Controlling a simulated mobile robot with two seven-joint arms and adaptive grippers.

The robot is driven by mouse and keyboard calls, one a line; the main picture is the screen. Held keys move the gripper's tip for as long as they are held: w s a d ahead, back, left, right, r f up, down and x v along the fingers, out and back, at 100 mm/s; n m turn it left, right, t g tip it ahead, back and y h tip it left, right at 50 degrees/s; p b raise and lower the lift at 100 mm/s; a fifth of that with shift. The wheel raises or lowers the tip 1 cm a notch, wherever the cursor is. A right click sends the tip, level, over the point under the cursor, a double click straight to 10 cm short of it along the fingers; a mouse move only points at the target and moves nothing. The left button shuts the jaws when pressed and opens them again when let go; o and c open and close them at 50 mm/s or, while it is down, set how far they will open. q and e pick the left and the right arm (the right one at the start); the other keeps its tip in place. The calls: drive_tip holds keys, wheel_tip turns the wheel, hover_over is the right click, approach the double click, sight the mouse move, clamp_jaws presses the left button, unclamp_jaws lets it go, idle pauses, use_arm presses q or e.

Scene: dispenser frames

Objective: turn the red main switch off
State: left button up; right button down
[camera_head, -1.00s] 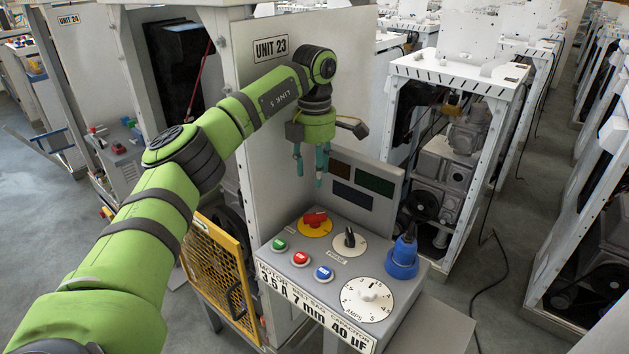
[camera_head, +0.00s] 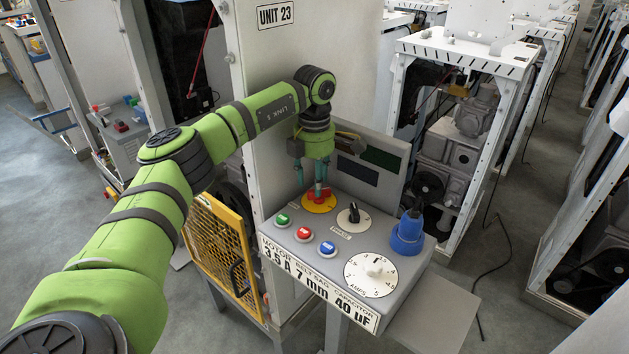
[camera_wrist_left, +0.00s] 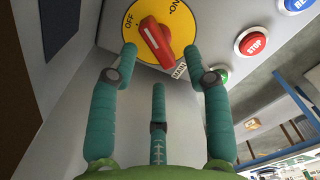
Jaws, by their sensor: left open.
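The red main switch (camera_head: 326,193) is a red handle on a yellow round plate (camera_head: 318,207) at the back left of the grey control panel. In the left wrist view the red switch handle (camera_wrist_left: 155,40) lies aslant, with OFF printed to its left and ON to its right. I cannot tell which label it is set to. My left gripper (camera_head: 310,189) points down just over the switch and hides part of it. In the left wrist view its teal fingers (camera_wrist_left: 160,58) are spread apart around the handle, not closed on it. My right gripper is not in view.
Near the switch are a green button (camera_head: 283,219), a red button (camera_head: 304,234), a blue button (camera_head: 327,249) and a black phase knob (camera_head: 353,213). A white amps dial (camera_head: 371,274) and a tall blue plug (camera_head: 408,233) stand to the right. A raised back panel (camera_head: 386,138) stands behind.

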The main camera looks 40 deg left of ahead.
use_arm(q)
drive_tip(key=shift+f, duration=1.05)
clamp_jaws()
drive_tip(key=shift+n+p, duration=0.3)
drive_tip(key=shift+n, duration=0.4)
unclamp_jaws()
drive_tip(key=shift+r, duration=0.15)
drive_tip(key=shift+r, duration=0.3)
wheel_tip(320, 180, up, 11)
drive_tip(key=shift+a, duration=0.15)
